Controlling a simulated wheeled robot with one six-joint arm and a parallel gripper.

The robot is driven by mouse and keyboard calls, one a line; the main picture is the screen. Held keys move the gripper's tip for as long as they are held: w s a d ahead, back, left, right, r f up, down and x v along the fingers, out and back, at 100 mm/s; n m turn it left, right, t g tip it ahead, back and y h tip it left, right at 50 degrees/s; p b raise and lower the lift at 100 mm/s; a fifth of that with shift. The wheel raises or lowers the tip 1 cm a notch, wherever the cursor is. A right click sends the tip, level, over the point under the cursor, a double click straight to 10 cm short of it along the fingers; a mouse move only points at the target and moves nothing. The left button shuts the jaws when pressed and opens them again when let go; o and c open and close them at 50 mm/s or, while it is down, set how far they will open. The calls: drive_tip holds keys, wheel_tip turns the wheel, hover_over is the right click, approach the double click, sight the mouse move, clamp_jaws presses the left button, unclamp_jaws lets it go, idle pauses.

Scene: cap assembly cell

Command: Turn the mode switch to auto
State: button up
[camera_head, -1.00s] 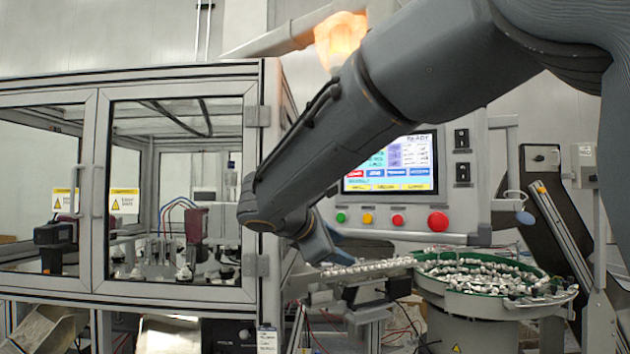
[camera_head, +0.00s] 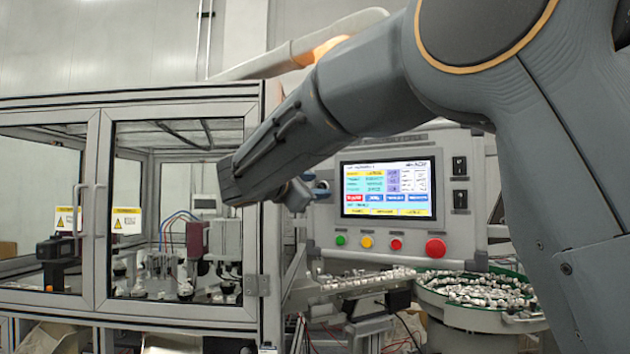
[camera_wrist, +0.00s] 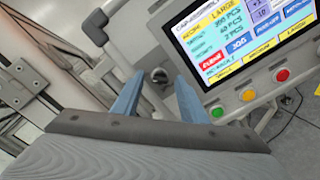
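A control panel with a lit screen (camera_head: 388,189) stands beyond my arm; the screen also shows in the wrist view (camera_wrist: 245,32). A small dark round knob (camera_wrist: 160,75), likely the mode switch, is on the panel left of the screen. In the wrist view it appears between the two blue fingers of my gripper (camera_wrist: 157,80), which are apart and empty. I cannot read its setting or see contact. In the head view my gripper is mostly hidden behind my arm, near the panel's left edge.
Green (camera_head: 340,240), yellow (camera_head: 367,242) and red (camera_head: 396,244) buttons and a large red button (camera_head: 436,248) line the panel below the screen. A glazed cabinet (camera_head: 180,105) stands left. A feeder bowl (camera_head: 470,316) with small parts is below.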

drive_tip(key=shift+w+d, duration=0.1)
drive_tip(key=shift+w, duration=0.1)
clamp_jaws()
drive_tip(key=shift+f+m+b, duration=0.15)
drive_tip(key=shift+m+b, duration=0.25)
drive_tip(key=shift+b, duration=0.65)
drive_tip(key=shift+f+m+b, duration=0.15)
drive_tip(key=shift+m+b, duration=8.35)
drive_tip(key=shift+b, duration=4.45)
